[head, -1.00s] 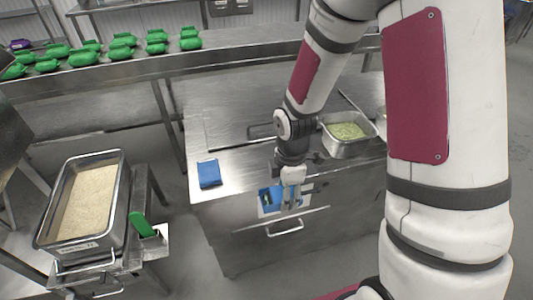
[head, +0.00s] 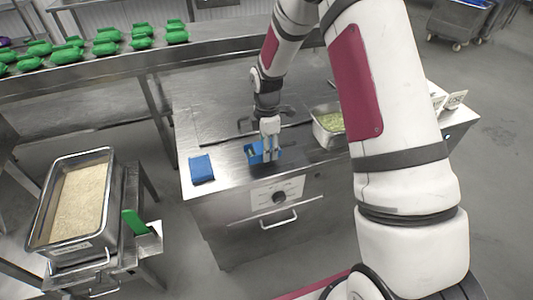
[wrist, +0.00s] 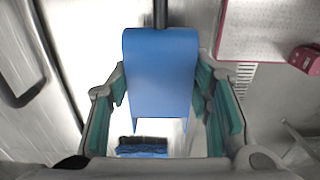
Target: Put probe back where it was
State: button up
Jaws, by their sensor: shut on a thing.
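My gripper (head: 268,156) is near the front edge of the steel counter (head: 230,180), above the control panel on its front. It is shut on a blue thing that I take to be the probe (head: 252,154). In the wrist view the blue body of the probe (wrist: 160,72) lies between the two green-padded fingers, with a dark rod at its top end. A smaller blue and black piece (wrist: 143,147) shows below it; I cannot tell if it is part of the probe. A flat blue case (head: 202,168) lies on the counter to the left of my gripper.
A steel pan with green food (head: 332,122) stands right of my gripper. A drawer handle (head: 279,220) juts from the counter front. Green bags (head: 105,48) line the back shelf.

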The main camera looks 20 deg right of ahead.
jog(key=shift+w+f+p, duration=0.2)
jog(key=shift+f+p, duration=0.25)
jog(key=shift+f, duration=1.35)
jog(key=o, duration=1.1)
jog(key=shift+o, duration=0.2)
